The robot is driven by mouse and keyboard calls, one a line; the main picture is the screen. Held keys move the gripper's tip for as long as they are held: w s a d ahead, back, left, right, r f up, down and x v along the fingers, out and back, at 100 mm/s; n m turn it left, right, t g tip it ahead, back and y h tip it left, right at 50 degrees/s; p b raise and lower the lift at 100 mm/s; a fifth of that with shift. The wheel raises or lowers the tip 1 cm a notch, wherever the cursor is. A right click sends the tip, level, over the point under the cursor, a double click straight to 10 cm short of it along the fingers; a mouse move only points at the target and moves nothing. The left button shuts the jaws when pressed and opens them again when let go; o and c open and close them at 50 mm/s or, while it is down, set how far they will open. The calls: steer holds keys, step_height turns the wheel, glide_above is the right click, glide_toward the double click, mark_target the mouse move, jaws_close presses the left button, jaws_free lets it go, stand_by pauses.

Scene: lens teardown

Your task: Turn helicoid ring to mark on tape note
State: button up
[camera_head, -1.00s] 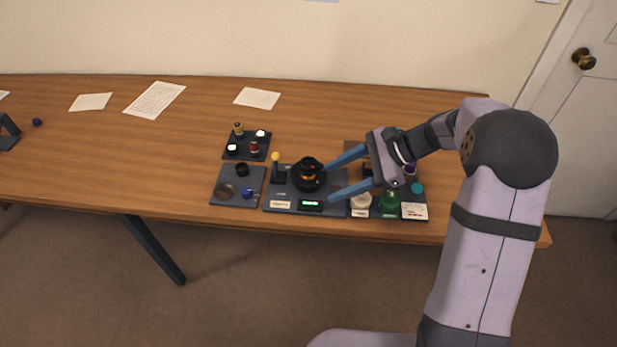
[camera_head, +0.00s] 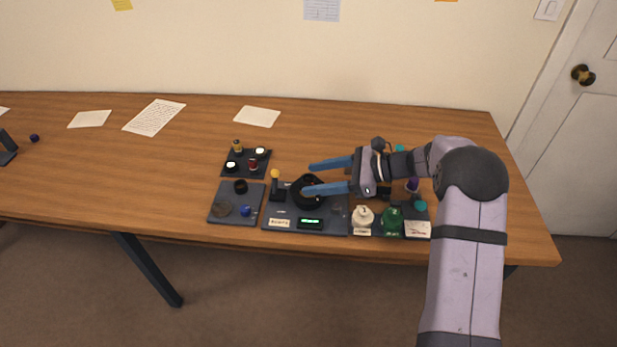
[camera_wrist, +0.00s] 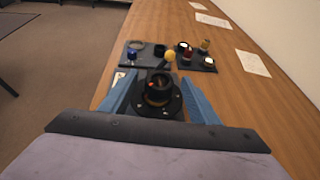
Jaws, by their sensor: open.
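The black round lens unit with the helicoid ring (camera_wrist: 159,88) stands upright on a dark work mat (camera_head: 333,226). In the head view the lens (camera_head: 298,198) is partly hidden behind a blue finger. My gripper (camera_head: 308,179) is open, its two blue fingers pointing left over the lens. In the wrist view my gripper (camera_wrist: 158,90) has one finger on each side of the lens, apart from it as far as I can tell. A pale label (camera_head: 279,223) lies at the mat's front edge; its writing is too small to read.
A yellow-knobbed lever (camera_head: 275,175) stands just left of the lens. A green-lit display (camera_head: 311,223) sits in front. Trays with small parts (camera_head: 229,188) lie to the left. White and green bottles (camera_head: 392,222) stand at right, near my wrist. The table behind is mostly clear.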

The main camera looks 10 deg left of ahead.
steer(key=shift+x, duration=1.35)
steer(key=c, duration=1.1)
steer(key=shift+n+g, duration=0.3)
steer(key=shift+g, duration=0.1)
steer(key=shift+w+n+g, duration=0.1)
steer(key=shift+n+g, duration=0.4)
steer(key=shift+g, duration=0.1)
steer(key=shift+n+g, duration=1.1)
steer(key=shift+g, duration=0.1)
steer(key=shift+n+g+h+b, duration=0.3)
steer(key=shift+n+g+b, duration=0.1)
steer(key=shift+g, duration=0.1)
